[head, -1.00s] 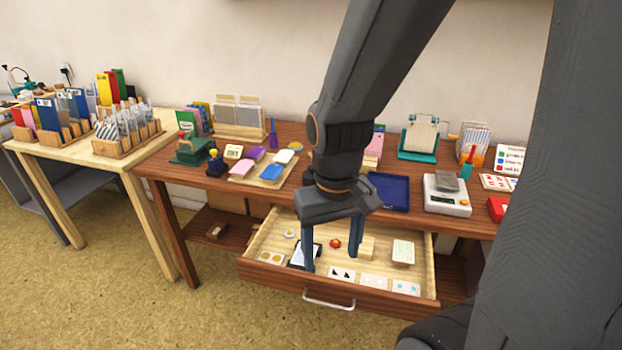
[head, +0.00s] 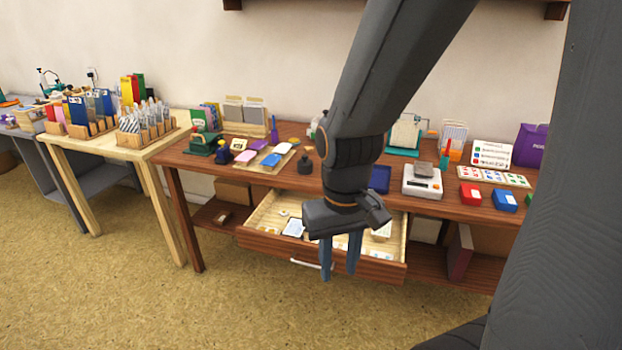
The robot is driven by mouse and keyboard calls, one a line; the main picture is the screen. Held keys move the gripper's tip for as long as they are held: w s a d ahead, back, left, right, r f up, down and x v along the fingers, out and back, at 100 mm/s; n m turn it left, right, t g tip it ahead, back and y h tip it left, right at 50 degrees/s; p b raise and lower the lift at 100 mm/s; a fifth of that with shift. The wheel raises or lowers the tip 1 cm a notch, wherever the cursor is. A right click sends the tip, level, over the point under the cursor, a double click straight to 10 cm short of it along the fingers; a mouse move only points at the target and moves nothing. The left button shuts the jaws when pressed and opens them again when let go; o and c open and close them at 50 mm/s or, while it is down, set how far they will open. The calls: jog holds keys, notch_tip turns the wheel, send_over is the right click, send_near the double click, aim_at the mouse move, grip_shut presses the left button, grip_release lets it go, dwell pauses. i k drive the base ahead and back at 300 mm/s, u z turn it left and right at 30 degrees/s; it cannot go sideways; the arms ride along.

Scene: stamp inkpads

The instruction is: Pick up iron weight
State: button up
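A small dark object with a knob on top (head: 304,163), which looks like the iron weight, stands upright on the wooden desk (head: 230,172), right of the tray of coloured pads. My gripper (head: 339,268) points down in front of the open drawer (head: 262,228), lower in the picture and to the right of the dark object. Its two blue fingers are apart with nothing visible between them. My arm hides part of the desk's middle and part of the drawer.
The drawer, holding cards and small items, sticks out from the desk. A pad tray (head: 243,172) and green stamp (head: 203,141) stand left of the dark object. A blue tray (head: 380,178) and white scale (head: 422,184) stand right. The floor in front is clear.

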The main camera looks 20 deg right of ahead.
aim_at(305, 165)
jog(key=u, duration=0.2)
jog(key=i, duration=1.2)
jog(key=z, duration=0.65)
